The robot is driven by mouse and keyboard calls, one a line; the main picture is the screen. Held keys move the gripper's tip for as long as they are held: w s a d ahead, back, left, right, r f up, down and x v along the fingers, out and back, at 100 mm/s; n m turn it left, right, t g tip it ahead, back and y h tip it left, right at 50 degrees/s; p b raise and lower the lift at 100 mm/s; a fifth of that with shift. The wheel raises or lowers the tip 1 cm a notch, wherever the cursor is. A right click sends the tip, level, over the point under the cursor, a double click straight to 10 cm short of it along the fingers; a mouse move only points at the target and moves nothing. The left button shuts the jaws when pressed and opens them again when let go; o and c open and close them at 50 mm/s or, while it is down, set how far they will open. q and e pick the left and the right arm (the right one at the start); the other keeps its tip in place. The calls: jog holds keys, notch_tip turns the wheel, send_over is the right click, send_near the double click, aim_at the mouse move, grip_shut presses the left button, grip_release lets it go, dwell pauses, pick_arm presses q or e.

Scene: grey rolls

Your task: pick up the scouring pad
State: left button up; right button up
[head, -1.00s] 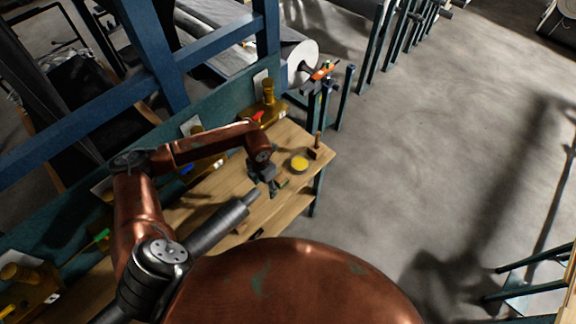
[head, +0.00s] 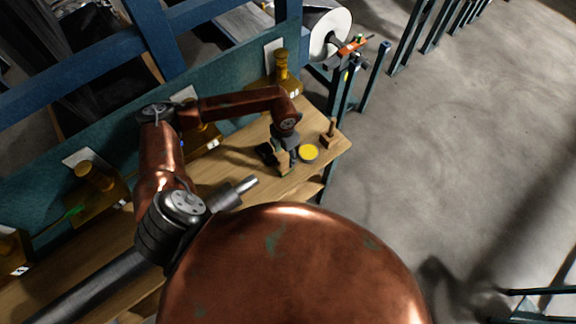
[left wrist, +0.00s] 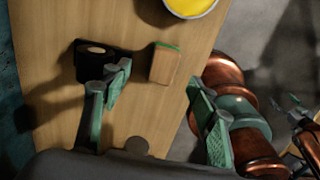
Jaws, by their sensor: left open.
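The scouring pad (left wrist: 165,64) is a small tan block with a thin green layer along its far edge. It lies on the wooden bench in the left wrist view, ahead of my left gripper (left wrist: 160,100) and between the lines of its two fingers. The fingers are wide apart, with nothing between them, and do not touch the pad. In the head view my left gripper (head: 284,156) hangs over the bench and the pad is hard to make out beside it.
A round yellow tin (head: 308,152) lies on the bench (head: 222,172) near the pad, and shows at the top of the left wrist view (left wrist: 190,5). A wooden-handled block (head: 329,136) stands near the bench end. A black object (left wrist: 97,62) lies left of the pad.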

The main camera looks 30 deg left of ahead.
aim_at(285, 166)
pick_arm(q)
notch_tip(285, 166, down, 2)
jog(key=shift+s+f, duration=0.1)
jog(key=shift+f, duration=0.15)
jog(key=f, duration=0.1)
jog(key=f+p, duration=0.1)
jog(key=f, duration=0.2)
jog(key=shift+s+d+f+p, duration=0.2)
jog(key=shift+s+p, duration=0.1)
jog(key=shift+s, duration=0.1)
jog(key=shift+f, duration=0.55)
jog(key=shift+c, duration=0.6)
jog(key=c, duration=1.2)
jog(key=shift+o, duration=0.2)
jog(key=shift+r, duration=0.15)
